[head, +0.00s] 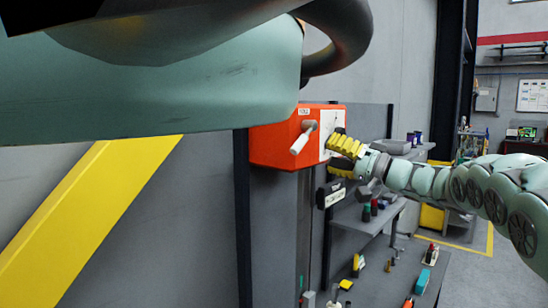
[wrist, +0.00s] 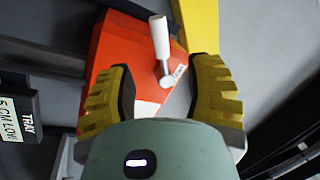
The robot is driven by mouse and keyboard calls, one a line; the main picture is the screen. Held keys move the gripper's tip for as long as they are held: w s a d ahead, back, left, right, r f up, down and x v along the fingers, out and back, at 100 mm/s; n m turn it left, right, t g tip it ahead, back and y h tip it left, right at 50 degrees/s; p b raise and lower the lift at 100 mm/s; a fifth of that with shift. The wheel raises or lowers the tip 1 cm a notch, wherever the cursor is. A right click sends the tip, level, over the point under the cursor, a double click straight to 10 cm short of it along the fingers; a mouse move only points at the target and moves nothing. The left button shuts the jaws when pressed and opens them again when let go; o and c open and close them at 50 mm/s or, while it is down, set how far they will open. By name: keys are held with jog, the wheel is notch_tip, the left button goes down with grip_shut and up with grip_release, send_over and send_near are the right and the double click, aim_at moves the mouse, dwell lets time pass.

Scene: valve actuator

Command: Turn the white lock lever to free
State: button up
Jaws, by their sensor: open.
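The white lock lever (head: 300,141) sits on the side of an orange-red actuator box (head: 275,138), its handle slanting down to the left from a grey pivot. In the wrist view the lever (wrist: 160,38) stands out from the orange box (wrist: 110,45), beyond and between the fingertips. My gripper (head: 344,155) has yellow ribbed fingers and is open, at the right of the box by its pale front plate (head: 331,125). In the wrist view my gripper (wrist: 162,88) shows its two fingers spread wide with nothing held. The lever appears apart from both fingers.
Shelves (head: 372,215) with tools and bottles stand behind my arm at the lower right. A yellow diagonal beam (head: 85,220) crosses the left wall. A large green body overhangs the upper left.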

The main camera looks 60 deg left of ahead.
jog(key=shift+v, duration=1.85)
jog(key=shift+r, duration=0.1)
